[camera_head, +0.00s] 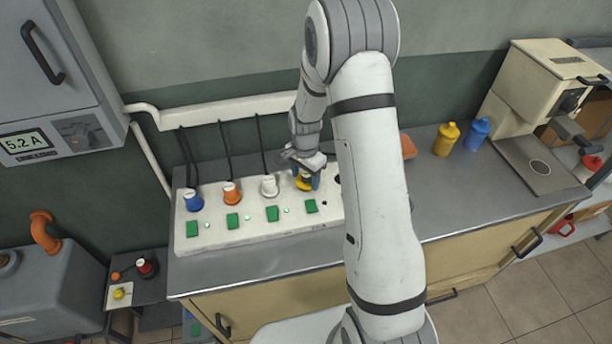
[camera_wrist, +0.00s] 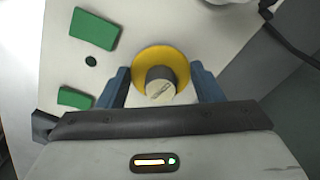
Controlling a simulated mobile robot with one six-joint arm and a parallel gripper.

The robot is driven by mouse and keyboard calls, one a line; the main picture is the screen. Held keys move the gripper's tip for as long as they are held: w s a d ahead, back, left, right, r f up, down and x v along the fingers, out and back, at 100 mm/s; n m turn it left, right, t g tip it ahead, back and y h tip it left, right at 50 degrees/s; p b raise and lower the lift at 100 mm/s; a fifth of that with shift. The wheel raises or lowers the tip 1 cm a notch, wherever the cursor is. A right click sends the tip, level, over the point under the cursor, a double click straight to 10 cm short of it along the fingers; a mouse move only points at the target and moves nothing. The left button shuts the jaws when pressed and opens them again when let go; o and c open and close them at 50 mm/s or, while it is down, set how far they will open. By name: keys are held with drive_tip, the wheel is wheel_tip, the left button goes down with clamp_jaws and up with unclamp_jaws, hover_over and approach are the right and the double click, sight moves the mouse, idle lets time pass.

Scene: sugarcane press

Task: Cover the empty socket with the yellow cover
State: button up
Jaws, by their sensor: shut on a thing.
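The yellow cover (camera_head: 303,184) is a round disc with a pale knob in its middle. It is at the fourth place in the row on the white power strip (camera_head: 250,233), above the last visible green switch. My gripper (camera_head: 306,176) is shut on it from above; in the wrist view, the blue fingers stand on either side of the yellow cover (camera_wrist: 162,56). No open socket shows; the spot under the cover is hidden. I cannot tell whether the cover touches the strip.
Blue (camera_head: 193,200), orange (camera_head: 231,193) and white (camera_head: 269,186) plugs with black cables stand left of the cover. A dark thing (camera_head: 337,179) beside my arm is partly hidden. Yellow (camera_head: 446,139) and blue (camera_head: 477,133) bottles stand at the right back.

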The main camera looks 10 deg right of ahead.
sight(305, 175)
drive_tip(key=shift+f+b, duration=0.55)
drive_tip(key=shift+f, duration=0.1)
drive_tip(key=o, duration=0.7)
drive_tip(key=shift+r, duration=0.1)
drive_tip(key=shift+r+p, duration=3.1)
drive_tip(key=shift+r, duration=2.35)
